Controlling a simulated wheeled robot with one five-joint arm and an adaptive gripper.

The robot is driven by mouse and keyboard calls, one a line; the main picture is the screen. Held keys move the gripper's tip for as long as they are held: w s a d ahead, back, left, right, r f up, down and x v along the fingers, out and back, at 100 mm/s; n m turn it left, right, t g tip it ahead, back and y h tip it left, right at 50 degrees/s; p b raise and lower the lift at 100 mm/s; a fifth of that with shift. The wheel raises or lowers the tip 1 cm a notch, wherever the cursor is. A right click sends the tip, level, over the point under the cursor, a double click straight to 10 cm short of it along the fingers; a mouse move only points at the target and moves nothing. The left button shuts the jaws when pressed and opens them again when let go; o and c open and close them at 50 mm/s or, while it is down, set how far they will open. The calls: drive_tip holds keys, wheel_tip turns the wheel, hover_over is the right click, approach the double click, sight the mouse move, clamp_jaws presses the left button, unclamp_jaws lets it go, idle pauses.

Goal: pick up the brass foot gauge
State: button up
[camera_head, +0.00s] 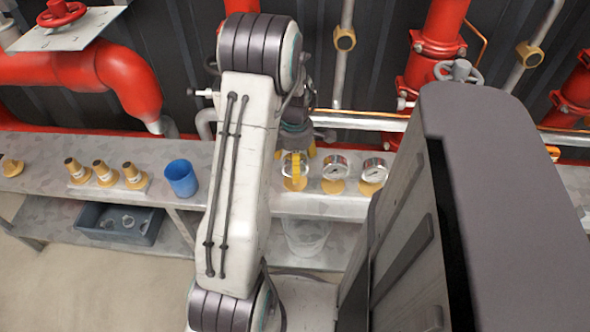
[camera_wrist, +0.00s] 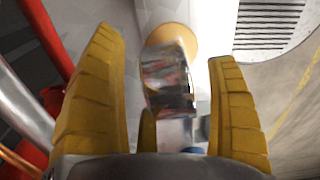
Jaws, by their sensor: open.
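Three round gauges with white dials stand in a row on the grey bench, each on a brass-coloured foot: a left gauge (camera_head: 291,170), a middle gauge (camera_head: 335,172) and a right gauge (camera_head: 373,174). My gripper (camera_head: 296,157) is over the left gauge and partly hides it. In the wrist view my gripper (camera_wrist: 163,48) is open, with its yellow fingers on either side of a shiny metal gauge body (camera_wrist: 168,80). Its brass-coloured foot (camera_wrist: 178,38) shows beyond the body. Gaps show beside the body, so the fingers look apart from it.
A blue cup (camera_head: 181,178) and several brass fittings (camera_head: 104,172) stand on the bench to the left. A dark blue bin (camera_head: 118,224) and a clear container (camera_head: 306,238) are below. Red pipes (camera_head: 130,85) and a metal rail run along the wall behind.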

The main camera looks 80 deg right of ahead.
drive_tip(key=shift+f, duration=0.15)
drive_tip(key=c, duration=1.4)
